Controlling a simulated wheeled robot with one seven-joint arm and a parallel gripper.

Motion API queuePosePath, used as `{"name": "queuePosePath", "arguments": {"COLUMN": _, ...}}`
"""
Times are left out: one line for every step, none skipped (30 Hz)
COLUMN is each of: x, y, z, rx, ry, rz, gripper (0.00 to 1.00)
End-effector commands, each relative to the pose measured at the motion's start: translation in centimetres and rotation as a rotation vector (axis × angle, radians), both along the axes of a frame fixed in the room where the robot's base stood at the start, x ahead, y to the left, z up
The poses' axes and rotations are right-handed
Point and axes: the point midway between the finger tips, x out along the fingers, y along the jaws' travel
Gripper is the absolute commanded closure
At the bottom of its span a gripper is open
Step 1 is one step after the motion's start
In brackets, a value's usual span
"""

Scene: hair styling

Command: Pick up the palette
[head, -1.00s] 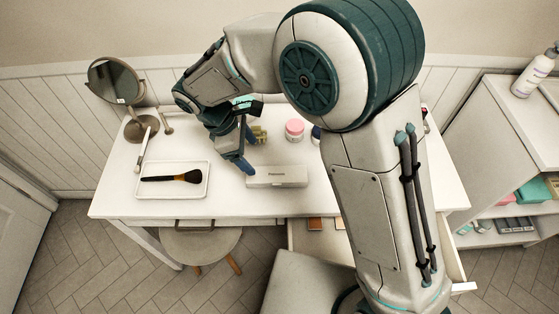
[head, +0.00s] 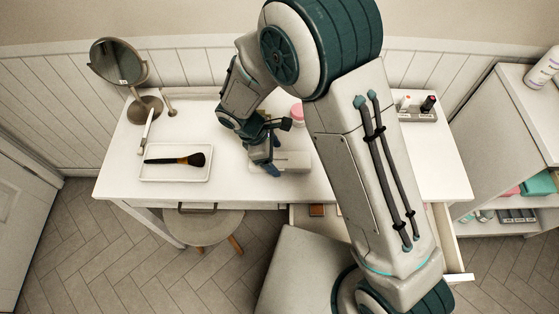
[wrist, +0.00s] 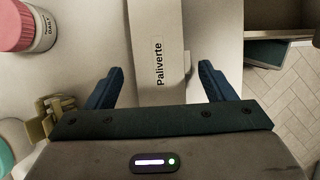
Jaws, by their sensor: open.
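The palette (wrist: 158,40) is a pale grey, long flat case with the word "Paliverte" on it. In the head view the palette (head: 296,161) lies on the white table near its front edge, partly hidden by my gripper. My gripper (head: 270,168) is over the left part of the palette. In the wrist view my gripper (wrist: 160,78) is open, with one blue finger on each side of the palette and visible gaps between. I cannot tell how far the fingertips are above the table.
A pink-lidded jar (wrist: 22,25) and an olive hair clip (wrist: 40,122) are close to my gripper's left in the wrist view. A white tray (head: 150,177) with a brush (head: 175,160) and a round mirror (head: 118,62) stand left. An open drawer (head: 455,245) juts out in front.

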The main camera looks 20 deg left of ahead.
Motion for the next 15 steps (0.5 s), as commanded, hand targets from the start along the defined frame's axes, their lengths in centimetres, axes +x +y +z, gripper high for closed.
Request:
{"name": "queuePosePath", "arguments": {"x": 0.1, "y": -0.3, "z": -0.7, "rx": -0.003, "ry": 0.002, "rz": 0.0, "gripper": 0.24}}
{"name": "queuePosePath", "arguments": {"x": 0.1, "y": -0.4, "z": -1.0, "rx": -0.003, "ry": 0.002, "rz": 0.001, "gripper": 0.24}}
{"name": "queuePosePath", "arguments": {"x": 0.2, "y": -0.5, "z": -1.3, "rx": -0.001, "ry": 0.0, "rz": 0.002, "gripper": 0.24}}
{"name": "queuePosePath", "arguments": {"x": 0.2, "y": -0.6, "z": -1.6, "rx": -0.001, "ry": 0.0, "rz": 0.002, "gripper": 0.24}}
{"name": "queuePosePath", "arguments": {"x": 0.2, "y": -0.7, "z": -1.7, "rx": -0.001, "ry": 0.0, "rz": 0.002, "gripper": 0.24}}
{"name": "queuePosePath", "arguments": {"x": 0.3, "y": -0.8, "z": -1.8, "rx": -0.001, "ry": 0.0, "rz": 0.001, "gripper": 0.24}}
{"name": "queuePosePath", "arguments": {"x": 0.3, "y": -0.8, "z": -1.9, "rx": -0.001, "ry": 0.0, "rz": 0.001, "gripper": 0.24}}
{"name": "queuePosePath", "arguments": {"x": 0.3, "y": -0.8, "z": -1.9, "rx": 0.0, "ry": -0.001, "rz": 0.001, "gripper": 0.24}}
{"name": "queuePosePath", "arguments": {"x": 0.3, "y": -0.8, "z": -1.9, "rx": 0.0, "ry": -0.001, "rz": 0.001, "gripper": 0.24}}
{"name": "queuePosePath", "arguments": {"x": 0.3, "y": -0.8, "z": -1.9, "rx": 0.0, "ry": -0.001, "rz": 0.001, "gripper": 0.24}}
{"name": "queuePosePath", "arguments": {"x": 0.3, "y": -0.7, "z": -1.9, "rx": 0.0, "ry": -0.001, "rz": 0.001, "gripper": 0.24}}
{"name": "queuePosePath", "arguments": {"x": 0.3, "y": -0.7, "z": -1.9, "rx": 0.0, "ry": -0.001, "rz": 0.001, "gripper": 0.24}}
{"name": "queuePosePath", "arguments": {"x": 0.3, "y": -0.7, "z": -1.9, "rx": 0.0, "ry": -0.001, "rz": 0.001, "gripper": 0.29}}
{"name": "queuePosePath", "arguments": {"x": 0.3, "y": -0.7, "z": -1.9, "rx": 0.0, "ry": -0.001, "rz": 0.001, "gripper": 0.38}}
{"name": "queuePosePath", "arguments": {"x": 0.3, "y": -0.7, "z": -1.9, "rx": 0.0, "ry": -0.001, "rz": 0.001, "gripper": 0.49}}
